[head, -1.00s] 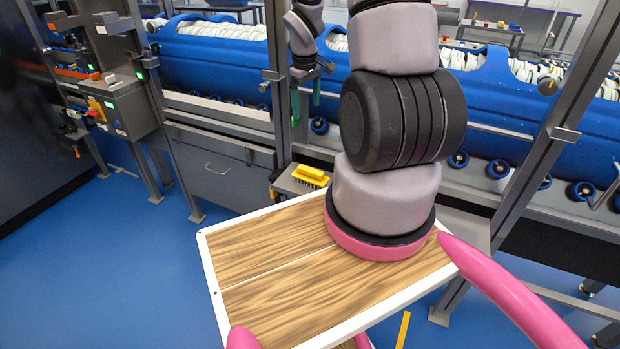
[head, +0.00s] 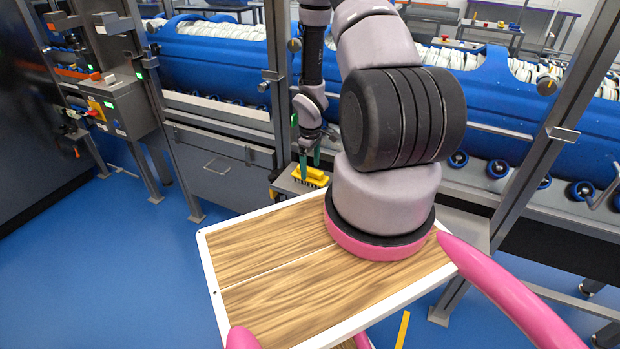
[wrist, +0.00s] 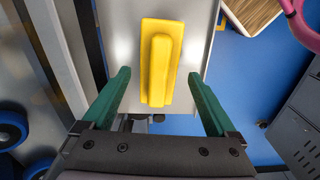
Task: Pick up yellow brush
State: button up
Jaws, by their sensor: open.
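The yellow brush (head: 311,175) lies on a small grey metal shelf (head: 287,186) beyond my wooden-topped base in the head view. In the wrist view the yellow brush (wrist: 160,62) shows from above, a flat block with a raised handle along its middle. My gripper (head: 310,165) is just above the brush in the head view. In the wrist view its two green fingers (wrist: 163,90) are apart, one on each side of the brush's near end, with nothing between them touching. The brush's bristles are hidden in the wrist view.
Blue tub carriers (head: 215,55) with white contents run along the back. A steel post (head: 278,90) stands left of my gripper, and another post (head: 560,135) stands at right. A control box (head: 118,110) is at left. The blue floor (head: 120,250) is clear at left.

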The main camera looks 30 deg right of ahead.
aim_at(310, 169)
notch_tip(310, 169, down, 4)
jog(key=shift+w+f, duration=0.15)
jog(key=shift+f, duration=0.05)
jog(key=c, duration=1.4)
jog(key=shift+r, duration=0.15)
notch_tip(310, 169, up, 10)
jog(key=shift+f, duration=0.1)
